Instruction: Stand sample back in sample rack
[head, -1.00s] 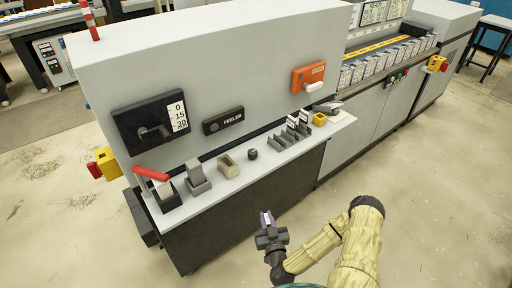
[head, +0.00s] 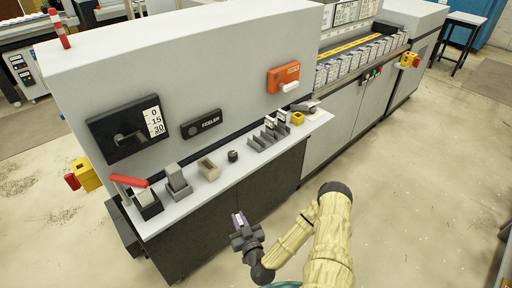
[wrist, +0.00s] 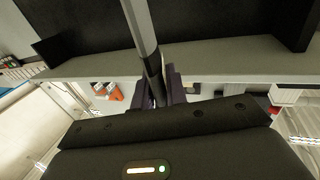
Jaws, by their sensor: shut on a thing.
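In the wrist view the sample (wrist: 142,30) is a long grey and dark strip between the two finger tips of my gripper (wrist: 162,88). The grey sample rack (head: 262,141) stands on the shelf, up and right of my gripper in the head view. Upright dividers form its slots, and white-topped pieces stand at its far end. My gripper is apart from the rack.
The shelf (head: 222,177) also bears a small black knob (head: 233,156), an open beige box (head: 208,170), a grey block (head: 178,182), a red-handled lever (head: 129,181) and a yellow block (head: 297,118). The machine's tall front panel rises behind. Floor is clear around my arm.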

